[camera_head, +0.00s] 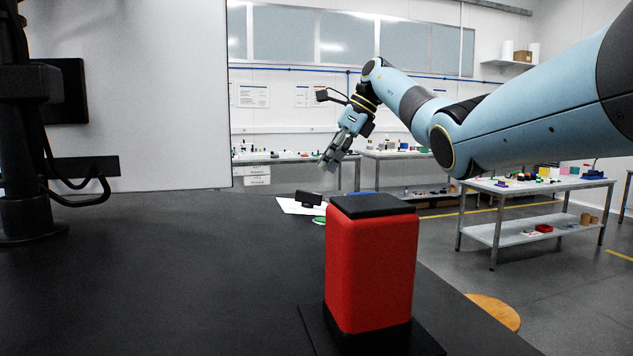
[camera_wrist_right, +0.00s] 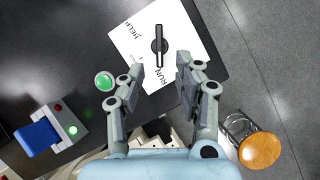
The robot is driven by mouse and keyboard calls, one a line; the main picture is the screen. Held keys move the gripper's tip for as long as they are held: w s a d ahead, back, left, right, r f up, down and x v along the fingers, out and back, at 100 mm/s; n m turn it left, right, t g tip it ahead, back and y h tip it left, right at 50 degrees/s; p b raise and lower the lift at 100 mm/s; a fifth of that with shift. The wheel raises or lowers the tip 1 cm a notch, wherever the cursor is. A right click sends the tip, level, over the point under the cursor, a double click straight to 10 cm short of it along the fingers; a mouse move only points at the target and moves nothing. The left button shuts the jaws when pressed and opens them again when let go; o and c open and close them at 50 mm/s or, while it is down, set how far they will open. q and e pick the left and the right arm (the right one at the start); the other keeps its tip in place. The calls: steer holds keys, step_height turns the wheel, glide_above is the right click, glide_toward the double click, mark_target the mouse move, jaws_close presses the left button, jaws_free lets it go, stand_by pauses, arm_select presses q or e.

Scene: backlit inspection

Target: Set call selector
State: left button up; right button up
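The call selector is a black knob with a long bar handle (camera_wrist_right: 159,46) on a white plate (camera_wrist_right: 188,38) marked HELP and RUN in the right wrist view. The bar runs nearly up and down in that picture, its lower end towards RUN. In the head view the selector (camera_head: 308,198) stands near the table's far edge. My right gripper (camera_head: 335,155) is above it, fingers pointing down. In the right wrist view my right gripper (camera_wrist_right: 158,76) is open and empty; the knob lies just beyond the fingertips, between their lines. My left gripper is not in view.
A round green button (camera_wrist_right: 105,81) is beside the plate. A grey box with a blue part (camera_wrist_right: 38,137) is at lower left of the wrist view. A tall red block (camera_head: 370,265) stands at the front of the dark table (camera_head: 180,280). A wooden stool (camera_head: 495,310) is beyond the edge.

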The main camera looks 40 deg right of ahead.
steer(key=shift+v, duration=2)
